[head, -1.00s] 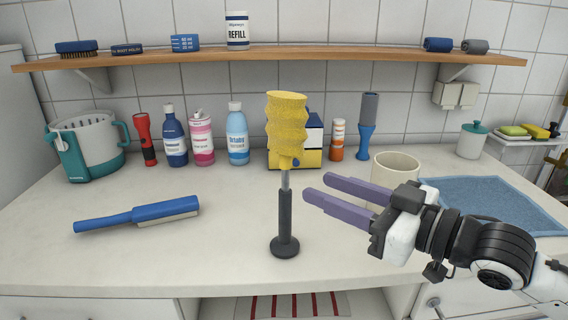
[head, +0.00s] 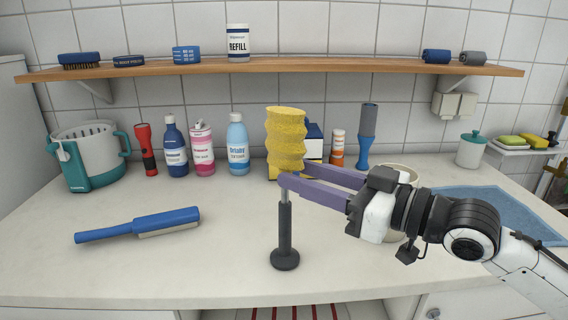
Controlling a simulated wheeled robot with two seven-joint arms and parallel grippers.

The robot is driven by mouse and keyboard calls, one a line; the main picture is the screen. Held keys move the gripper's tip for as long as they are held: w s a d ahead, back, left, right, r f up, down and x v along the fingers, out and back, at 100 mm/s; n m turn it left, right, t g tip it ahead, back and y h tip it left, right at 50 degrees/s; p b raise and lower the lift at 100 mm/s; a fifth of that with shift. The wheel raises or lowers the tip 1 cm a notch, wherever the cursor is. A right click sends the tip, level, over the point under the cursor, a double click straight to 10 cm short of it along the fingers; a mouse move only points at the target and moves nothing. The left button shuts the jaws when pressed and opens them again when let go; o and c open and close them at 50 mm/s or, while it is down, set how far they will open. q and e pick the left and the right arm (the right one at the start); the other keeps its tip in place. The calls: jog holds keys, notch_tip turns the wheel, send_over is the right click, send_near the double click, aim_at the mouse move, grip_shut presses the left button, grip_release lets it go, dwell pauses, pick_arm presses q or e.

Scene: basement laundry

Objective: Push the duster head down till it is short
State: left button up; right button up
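The duster stands upright on the counter, with a ribbed yellow head (head: 286,140) on a thin grey shaft and a dark handle (head: 285,232) with a round foot. A short stretch of shaft shows between head and handle. My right gripper (head: 293,173) reaches in from the right, just under the yellow head. Its purple fingers are apart; the front finger passes in front of the shaft and the rear one lies farther back. Whether either finger touches the duster I cannot tell. My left gripper is not in view.
A blue brush (head: 140,225) lies at left on the counter (head: 180,275). Bottles (head: 238,143), a red torch (head: 147,149) and a basket (head: 88,155) stand along the back. A cream pot (head: 402,172) is partly hidden behind my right gripper. A wooden shelf (head: 330,69) runs above.

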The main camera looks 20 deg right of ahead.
aim_at(283, 169)
jog(key=shift+x, duration=2.25)
